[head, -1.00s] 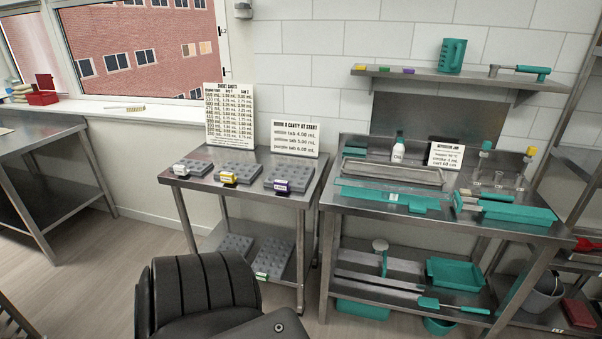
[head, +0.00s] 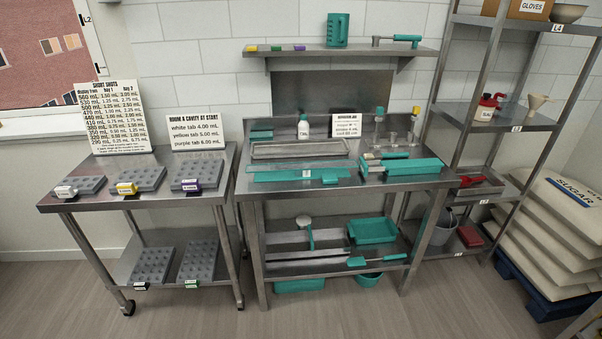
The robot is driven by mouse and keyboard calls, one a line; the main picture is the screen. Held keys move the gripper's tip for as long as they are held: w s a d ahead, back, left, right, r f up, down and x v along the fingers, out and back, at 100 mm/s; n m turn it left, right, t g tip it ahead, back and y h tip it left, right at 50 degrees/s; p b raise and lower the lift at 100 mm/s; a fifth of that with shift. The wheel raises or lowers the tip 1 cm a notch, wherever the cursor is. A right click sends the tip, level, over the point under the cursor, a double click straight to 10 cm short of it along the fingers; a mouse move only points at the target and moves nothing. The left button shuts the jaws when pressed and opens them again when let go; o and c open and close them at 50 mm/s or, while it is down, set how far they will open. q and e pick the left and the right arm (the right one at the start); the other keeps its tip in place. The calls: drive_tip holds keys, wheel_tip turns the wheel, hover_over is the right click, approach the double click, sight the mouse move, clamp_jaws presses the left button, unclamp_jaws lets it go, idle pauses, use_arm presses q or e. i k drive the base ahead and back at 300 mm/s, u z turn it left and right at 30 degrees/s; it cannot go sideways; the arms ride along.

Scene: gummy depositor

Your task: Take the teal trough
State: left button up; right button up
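Several teal things are at the steel workbench (head: 345,187). A long teal trough-like piece (head: 404,171) lies on the right of its top, with a tool lying along its back edge. A long, shallow, teal-edged piece (head: 300,173) lies along the front of the top, before a grey rectangular tray (head: 300,149). A teal rectangular tray (head: 373,231) stands on the lower shelf. I cannot tell for sure which of these is the trough. Neither of my grippers is in view.
A steel cart (head: 140,192) with grey moulds stands left of the workbench. A shelf rack (head: 480,120) and stacked sugar sacks (head: 560,215) on a blue pallet are at the right. A teal jug (head: 338,30) is on the wall shelf. The floor (head: 350,313) in front is clear.

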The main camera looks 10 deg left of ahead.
sight(329, 171)
drive_tip(key=i, duration=0.95)
